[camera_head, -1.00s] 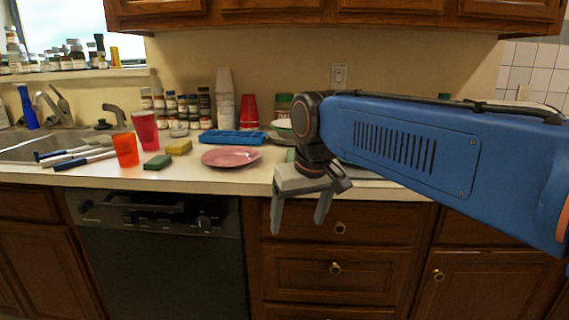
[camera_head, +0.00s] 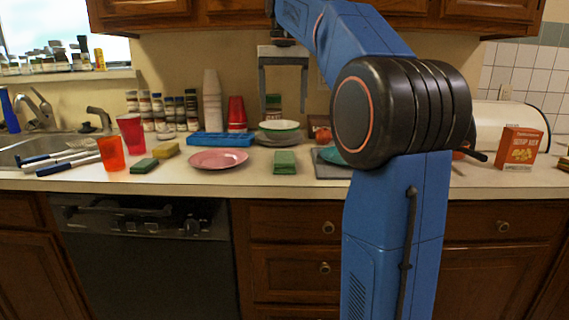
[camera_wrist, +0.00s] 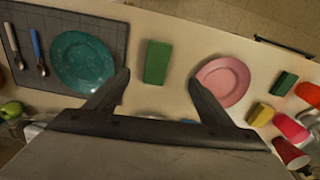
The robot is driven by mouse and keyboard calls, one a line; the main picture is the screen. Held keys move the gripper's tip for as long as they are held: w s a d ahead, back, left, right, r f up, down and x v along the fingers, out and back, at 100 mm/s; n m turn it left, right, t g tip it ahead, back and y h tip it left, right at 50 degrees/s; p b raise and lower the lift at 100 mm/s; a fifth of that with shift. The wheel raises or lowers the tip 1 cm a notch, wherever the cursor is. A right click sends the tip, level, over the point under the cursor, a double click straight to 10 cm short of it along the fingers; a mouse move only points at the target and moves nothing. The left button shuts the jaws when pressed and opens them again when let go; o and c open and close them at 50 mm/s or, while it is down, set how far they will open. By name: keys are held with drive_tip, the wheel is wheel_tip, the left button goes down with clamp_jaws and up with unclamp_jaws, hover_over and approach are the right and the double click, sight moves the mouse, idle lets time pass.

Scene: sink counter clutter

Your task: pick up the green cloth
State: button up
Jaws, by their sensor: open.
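The green cloth (camera_head: 285,161) is a small folded rectangle lying flat on the counter, between the pink plate and the grey mat. In the wrist view the green cloth (camera_wrist: 157,60) shows between my fingers, toward the upper middle. My gripper (camera_head: 284,112) is open and empty, pointing down, high above the counter. In the wrist view my gripper (camera_wrist: 159,77) has its two fingers spread apart, with the cloth between and beyond the tips. Nothing hides the cloth in either view.
A pink plate (camera_head: 219,160) lies left of the cloth; a teal plate (camera_wrist: 83,62) on a grey mat (camera_wrist: 108,20) lies on its other side. Stacked bowls (camera_head: 280,129) and a blue tray (camera_head: 220,139) stand behind. A dark green sponge (camera_head: 145,165) lies farther left.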

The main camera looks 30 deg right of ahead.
drive_tip(key=w+d+r, duration=0.1)
drive_tip(key=w+d, duration=0.1)
hover_over(285, 156)
drive_tip(key=f, duration=1.1)
drive_tip(key=shift+s+a, duration=0.15)
drive_tip(key=shift+s, duration=0.2)
drive_tip(key=shift+w+f, duration=0.2)
drive_tip(key=shift+f, duration=2.85)
drive_tip(key=c, duration=1.1)
